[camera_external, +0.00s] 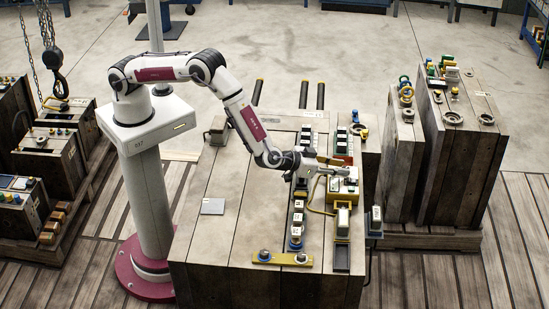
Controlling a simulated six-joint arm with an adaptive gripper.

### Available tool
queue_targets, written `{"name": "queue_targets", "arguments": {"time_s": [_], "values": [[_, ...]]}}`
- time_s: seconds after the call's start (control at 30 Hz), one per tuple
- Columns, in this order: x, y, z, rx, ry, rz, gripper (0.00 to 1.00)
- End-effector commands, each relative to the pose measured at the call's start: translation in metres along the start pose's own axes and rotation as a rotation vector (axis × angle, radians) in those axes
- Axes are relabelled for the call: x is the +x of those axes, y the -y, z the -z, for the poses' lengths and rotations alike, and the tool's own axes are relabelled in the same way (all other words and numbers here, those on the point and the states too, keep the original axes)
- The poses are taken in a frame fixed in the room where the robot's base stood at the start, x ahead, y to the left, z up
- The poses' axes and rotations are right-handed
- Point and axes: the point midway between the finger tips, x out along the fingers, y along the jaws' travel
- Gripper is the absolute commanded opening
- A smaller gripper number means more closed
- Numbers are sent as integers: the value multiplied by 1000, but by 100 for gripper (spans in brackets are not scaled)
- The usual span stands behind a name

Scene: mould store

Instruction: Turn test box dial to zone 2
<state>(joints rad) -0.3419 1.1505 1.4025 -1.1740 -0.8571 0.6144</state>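A small cream and yellow box (349,185), which looks like the test box, sits near the right side of the large wooden block's top. My gripper (331,168) is at this box, reaching in from the left, with its end over or against the box's upper left part. The dial cannot be made out; it is too small or hidden by the gripper. The fingers are too small to tell whether they are open or shut, or whether they touch the box.
A row of pale labelled blocks (297,218) runs left of the box. A yellow bar (282,258) lies at the front edge. A grey plate (213,206) lies on the block's left, with bare wood around it. Tall wooden moulds (460,150) stand at right.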

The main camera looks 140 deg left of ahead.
Motion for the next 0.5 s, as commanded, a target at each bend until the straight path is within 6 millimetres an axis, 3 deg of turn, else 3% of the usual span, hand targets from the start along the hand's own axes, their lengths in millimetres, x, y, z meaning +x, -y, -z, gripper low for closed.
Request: {"name": "queue_targets", "arguments": {"time_s": [0.5], "values": [[8,0,0,1,1,0,26]]}}
